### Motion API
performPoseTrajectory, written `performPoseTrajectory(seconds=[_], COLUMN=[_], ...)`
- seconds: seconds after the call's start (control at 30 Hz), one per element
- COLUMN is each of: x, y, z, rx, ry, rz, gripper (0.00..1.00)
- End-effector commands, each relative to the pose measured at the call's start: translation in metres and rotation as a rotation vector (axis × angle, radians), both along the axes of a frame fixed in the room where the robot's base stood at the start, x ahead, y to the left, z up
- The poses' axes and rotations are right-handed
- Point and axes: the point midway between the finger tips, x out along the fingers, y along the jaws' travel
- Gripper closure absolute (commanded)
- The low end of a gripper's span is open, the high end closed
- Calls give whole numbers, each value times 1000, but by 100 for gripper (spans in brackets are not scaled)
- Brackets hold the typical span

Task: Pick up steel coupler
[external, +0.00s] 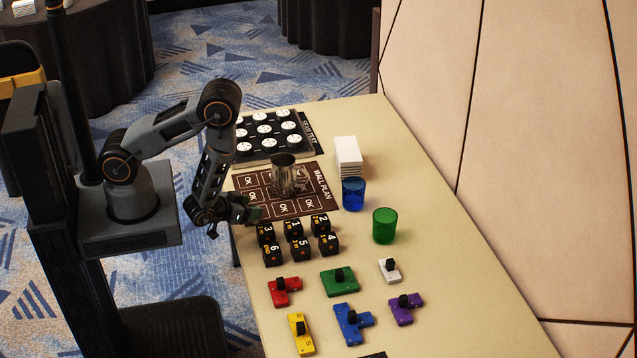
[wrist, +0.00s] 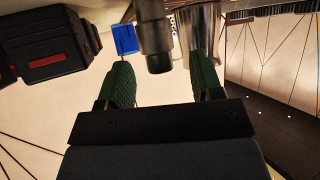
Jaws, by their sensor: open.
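My gripper (external: 252,209) is low over the left edge of the table. In the wrist view its two green-padded fingers (wrist: 163,66) are apart with nothing clamped between them. A dark grey stepped cylinder, which looks like the steel coupler (wrist: 153,36), shows in line with the gap between the fingers. The wrist picture is upside down, so its base is at the top. I cannot make the coupler out in the external view, where the gripper may hide it. A shiny steel cup (external: 284,174) stands on the wall plan mat (external: 321,196); it also shows in the wrist view (wrist: 201,30), close beside the coupler.
Black numbered cubes (external: 293,228) stand just in front of the mat; one shows in the wrist view (wrist: 45,45). A blue cup (external: 353,194) and a green cup (external: 384,226) stand to the right. Coloured blocks (external: 339,281) lie nearer.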

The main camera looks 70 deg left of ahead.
Motion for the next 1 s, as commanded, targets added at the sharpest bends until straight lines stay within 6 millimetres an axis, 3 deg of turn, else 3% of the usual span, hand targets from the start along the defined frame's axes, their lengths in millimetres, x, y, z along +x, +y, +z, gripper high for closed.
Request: performPoseTrajectory(seconds=[0.23, 0.7, 1.0], x=[-9, 29, 32], y=[-3, 13, 14], z=[3, -10, -12], rx=[32, 35, 36], ry=[-97, -112, -110], rz=[-31, -37, -39], gripper=[40, 40, 40])
